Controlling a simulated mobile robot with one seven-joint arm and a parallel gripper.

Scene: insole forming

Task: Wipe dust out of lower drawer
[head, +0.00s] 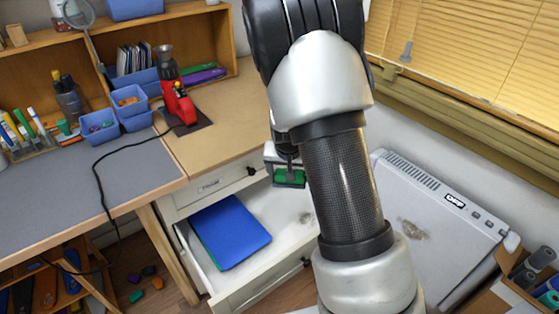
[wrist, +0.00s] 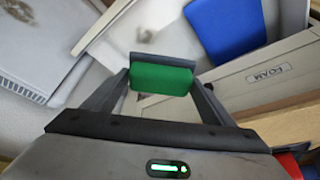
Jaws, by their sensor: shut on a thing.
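The lower drawer (head: 248,290) is pulled open under the bench. A blue sheet (head: 232,230) lies in its left part, with a green edge below it. A grey dust patch (head: 305,218) is on the white drawer floor to the right of the sheet. In the wrist view the dust (wrist: 145,35) shows just beyond my gripper. My gripper (head: 289,172) is shut on a green pad (wrist: 162,79) with a grey back. It holds the pad above the open drawer, apparently clear of the floor.
The closed upper drawer (head: 215,187) bears a label and sits just above. A white machine (head: 450,220) with a dark smudge stands to the right. A red tool (head: 177,98) with a black cable and blue bins (head: 130,100) are on the bench.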

